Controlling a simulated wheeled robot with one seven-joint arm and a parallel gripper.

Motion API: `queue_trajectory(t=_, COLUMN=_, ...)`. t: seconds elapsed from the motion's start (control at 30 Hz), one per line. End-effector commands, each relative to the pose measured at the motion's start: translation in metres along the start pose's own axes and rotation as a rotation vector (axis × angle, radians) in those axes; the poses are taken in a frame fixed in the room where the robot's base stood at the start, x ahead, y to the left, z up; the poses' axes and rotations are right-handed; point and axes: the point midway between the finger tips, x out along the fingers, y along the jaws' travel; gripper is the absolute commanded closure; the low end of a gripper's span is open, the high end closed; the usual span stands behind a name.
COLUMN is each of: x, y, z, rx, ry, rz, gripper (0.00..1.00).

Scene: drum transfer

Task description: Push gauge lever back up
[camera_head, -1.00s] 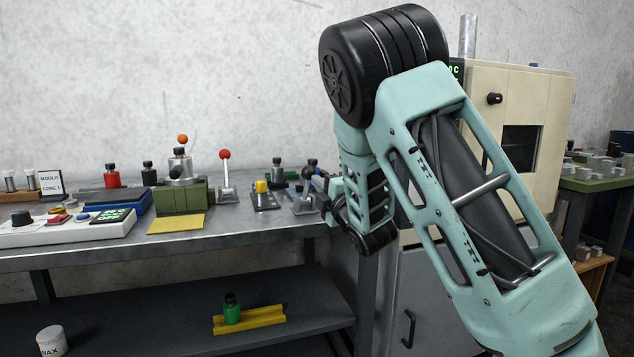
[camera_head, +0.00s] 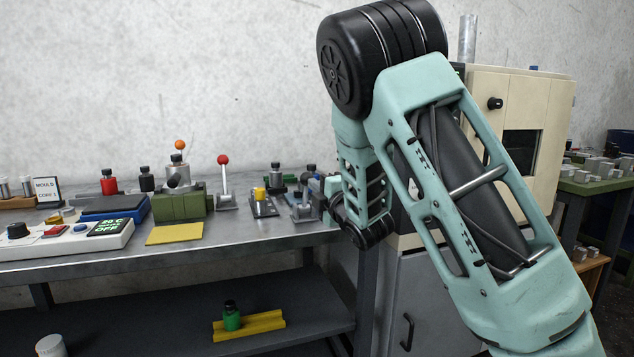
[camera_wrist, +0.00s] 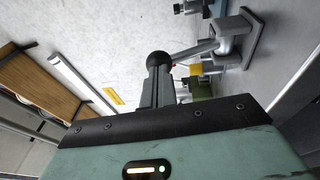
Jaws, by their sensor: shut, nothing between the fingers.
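A lever with a black ball knob (camera_wrist: 158,60) stands in front of my gripper (camera_wrist: 157,88) in the wrist view. Its pale rod (camera_wrist: 195,50) runs right to a grey base (camera_wrist: 240,40). The shut, empty fingers are at the knob, overlapping it in the picture; I cannot tell whether they touch. In the head view the grey device (camera_head: 303,208) stands at the right end of the bench, beside my wrist. My arm hides most of my gripper there.
On the steel bench (camera_head: 255,228), a red-knobbed lever (camera_head: 223,161), a yellow-topped fixture (camera_head: 261,194) and a green block (camera_head: 180,204) stand left of the device. A beige cabinet (camera_head: 548,110) stands behind my arm.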

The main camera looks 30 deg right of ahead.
Motion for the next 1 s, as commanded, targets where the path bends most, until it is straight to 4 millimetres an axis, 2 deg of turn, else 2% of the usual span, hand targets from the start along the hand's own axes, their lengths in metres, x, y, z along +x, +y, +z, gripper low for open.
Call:
queue_trajectory(t=0.03, x=0.005, y=0.014, z=0.001, rx=0.005, ry=-0.001, rz=-0.028, gripper=1.0)
queue_trajectory(t=0.43, x=0.041, y=0.033, z=0.009, rx=0.067, ry=-0.001, rz=-0.351, gripper=1.0)
queue_trajectory(t=0.8, x=0.072, y=0.029, z=0.015, rx=0.121, ry=-0.002, rz=-0.624, gripper=1.0)
queue_trajectory(t=1.0, x=0.082, y=0.023, z=0.017, rx=0.13, ry=-0.002, rz=-0.669, gripper=1.0)
